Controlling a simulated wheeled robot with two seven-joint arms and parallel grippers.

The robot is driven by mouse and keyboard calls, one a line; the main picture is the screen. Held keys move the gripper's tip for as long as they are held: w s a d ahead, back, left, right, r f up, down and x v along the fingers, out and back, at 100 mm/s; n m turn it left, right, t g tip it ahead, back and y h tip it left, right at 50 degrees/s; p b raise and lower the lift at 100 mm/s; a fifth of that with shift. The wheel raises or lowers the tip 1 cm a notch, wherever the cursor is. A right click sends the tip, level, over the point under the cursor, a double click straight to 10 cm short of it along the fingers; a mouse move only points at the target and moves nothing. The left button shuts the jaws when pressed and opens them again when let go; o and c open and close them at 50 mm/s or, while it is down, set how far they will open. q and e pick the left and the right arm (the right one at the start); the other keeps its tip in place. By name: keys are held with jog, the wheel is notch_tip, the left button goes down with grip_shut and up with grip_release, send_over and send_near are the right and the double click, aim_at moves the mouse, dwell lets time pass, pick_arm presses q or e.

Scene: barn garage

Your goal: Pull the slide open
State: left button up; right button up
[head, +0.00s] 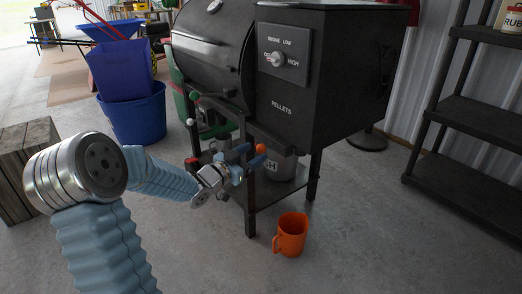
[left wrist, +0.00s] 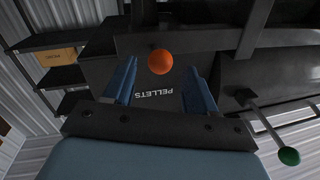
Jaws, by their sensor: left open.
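An orange ball knob (head: 261,148) sits at the front lower edge of the black pellet grill (head: 330,90), under the hopper marked PELLETS. I take it for the slide's handle; the slide itself is not clearly visible. My left gripper (head: 252,156) is open with blue fingers, close to the knob. In the left wrist view the orange knob (left wrist: 160,62) appears between the fingertips (left wrist: 159,75), near their far ends. I cannot tell whether either finger touches it. My right gripper is not in view.
A green ball knob on a rod (left wrist: 289,156) shows beside the gripper in the wrist view. A metal bucket (head: 284,170) stands on the grill's lower shelf. An orange jug (head: 291,235) stands on the floor. Blue tubs (head: 135,115) are at left, black shelving (head: 470,120) at right.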

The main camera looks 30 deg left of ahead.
aim_at(261, 149)
pick_arm(q)
jog(key=shift+w+d, duration=0.2)
jog(key=shift+w, duration=0.9)
jog(key=shift+w+d, duration=0.2)
jog(key=shift+w, duration=0.85)
grip_shut()
